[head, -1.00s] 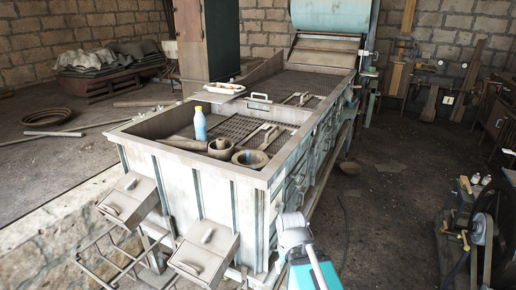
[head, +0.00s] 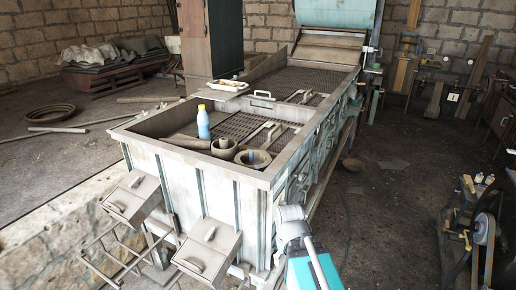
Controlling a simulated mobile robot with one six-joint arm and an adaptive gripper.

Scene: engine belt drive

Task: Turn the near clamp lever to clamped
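My gripper is not in view; only a white joint and teal link of my arm show at the bottom middle of the head view. A belt-drive machine with a dark wheel (head: 484,229) stands at the lower right, partly cut off by the frame edge. I cannot make out a clamp lever on it with certainty. Small pale handles sit on two sloping metal boxes, the nearer box (head: 196,257) and the farther box (head: 122,205), at the front of the large trough. I cannot tell whether these are clamp levers.
The long metal trough (head: 232,178) fills the middle, holding a blue bottle (head: 203,124), a pot (head: 224,148) and a round dish (head: 252,159). A low stone wall (head: 60,245) is at lower left. Open dark floor (head: 385,215) lies between the trough and the right-hand machine.

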